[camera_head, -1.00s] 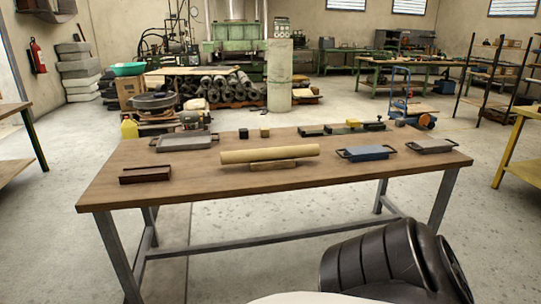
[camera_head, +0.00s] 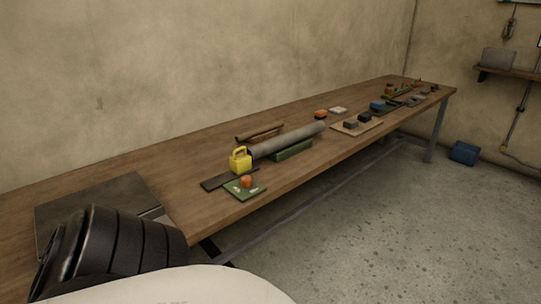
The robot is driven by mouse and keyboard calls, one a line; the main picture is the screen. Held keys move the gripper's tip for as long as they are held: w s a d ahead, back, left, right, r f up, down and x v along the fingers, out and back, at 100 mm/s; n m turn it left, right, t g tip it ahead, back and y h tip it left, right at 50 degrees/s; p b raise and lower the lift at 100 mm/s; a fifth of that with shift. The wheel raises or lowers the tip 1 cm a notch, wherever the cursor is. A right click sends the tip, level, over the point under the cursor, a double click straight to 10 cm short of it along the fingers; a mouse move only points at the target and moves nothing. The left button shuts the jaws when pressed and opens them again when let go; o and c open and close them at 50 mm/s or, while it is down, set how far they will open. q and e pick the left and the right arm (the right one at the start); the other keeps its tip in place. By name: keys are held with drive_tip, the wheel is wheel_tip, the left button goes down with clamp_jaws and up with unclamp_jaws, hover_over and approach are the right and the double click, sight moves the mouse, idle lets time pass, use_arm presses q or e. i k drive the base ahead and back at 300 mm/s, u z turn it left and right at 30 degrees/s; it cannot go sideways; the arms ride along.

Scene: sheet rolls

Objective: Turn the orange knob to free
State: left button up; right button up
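An orange knob (camera_head: 246,181) sits on a small green plate (camera_head: 240,193) near the front edge of a long wooden workbench. The plate has pale markings beside the knob, too small to read. A yellow can-like object with a handle (camera_head: 240,160) stands just behind the knob on a dark flat strip (camera_head: 217,181). Another small orange item (camera_head: 320,114) lies farther back on the bench. A black ribbed part of my arm shows at the lower left. Neither of my grippers is in view.
The wooden bench (camera_head: 90,182) runs along the wall from lower left to upper right. A grey roll (camera_head: 290,140) lies by a green block (camera_head: 292,151). A dark flat plate (camera_head: 88,208) is at the left. A blue box (camera_head: 464,153) sits on the floor; open floor is at right.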

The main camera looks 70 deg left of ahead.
sight(246, 180)
drive_tip(key=u, duration=2.35)
drive_tip(key=k, duration=0.5)
drive_tip(key=z, duration=1.1)
drive_tip(key=i, duration=0.9)
drive_tip(key=u, duration=1.65)
